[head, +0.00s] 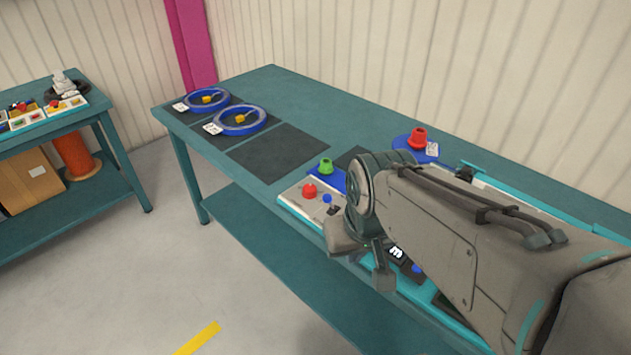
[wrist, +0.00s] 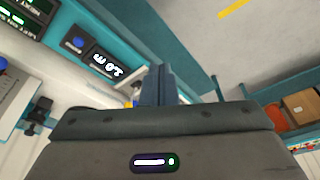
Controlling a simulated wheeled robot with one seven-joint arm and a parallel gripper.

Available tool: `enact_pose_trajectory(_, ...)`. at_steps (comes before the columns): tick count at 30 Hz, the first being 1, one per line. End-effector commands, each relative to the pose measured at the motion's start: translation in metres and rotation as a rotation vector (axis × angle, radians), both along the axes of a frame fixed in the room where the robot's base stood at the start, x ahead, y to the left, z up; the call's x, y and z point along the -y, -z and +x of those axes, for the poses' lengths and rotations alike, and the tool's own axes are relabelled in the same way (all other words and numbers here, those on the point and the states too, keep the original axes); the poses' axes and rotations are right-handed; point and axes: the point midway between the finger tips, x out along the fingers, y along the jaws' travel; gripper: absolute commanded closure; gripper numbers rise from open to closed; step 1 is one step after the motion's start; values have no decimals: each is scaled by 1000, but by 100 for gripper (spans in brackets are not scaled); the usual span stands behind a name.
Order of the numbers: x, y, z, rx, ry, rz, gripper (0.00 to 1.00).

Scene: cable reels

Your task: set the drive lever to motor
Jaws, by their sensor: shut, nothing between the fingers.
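My gripper (wrist: 158,75) shows in the wrist view as two dark fingers held together, with nothing visible between them. In the head view my arm covers much of the control panel (head: 296,204) on the teal bench. A black plate with white marks (head: 397,252) shows beside my wrist, and a similar black plate (wrist: 104,63) lies left of the fingers in the wrist view. I cannot pick out the drive lever for certain in either view. A small black fitting (wrist: 38,112) stands on a pale plate at the left of the wrist view. I cannot tell whether the fingers touch anything.
Blue reels (head: 240,120) lie at the bench's far left. Another bench (head: 110,160) stands left, across open floor.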

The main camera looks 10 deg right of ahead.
Motion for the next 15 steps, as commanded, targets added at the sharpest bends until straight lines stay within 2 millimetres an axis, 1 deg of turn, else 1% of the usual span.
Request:
enact_pose_trajectory(5, 0, 0, 0, -1, -2, 0, 100)
enact_pose_trajectory(8, 0, 5, 0, -23, -35, -18, 100)
enact_pose_trajectory(11, 3, 19, -1, -93, -143, -75, 100)
enact_pose_trajectory(14, 8, 40, -2, -211, -331, -169, 100)
enact_pose_trajectory(15, 10, 50, -3, -270, -425, -215, 100)
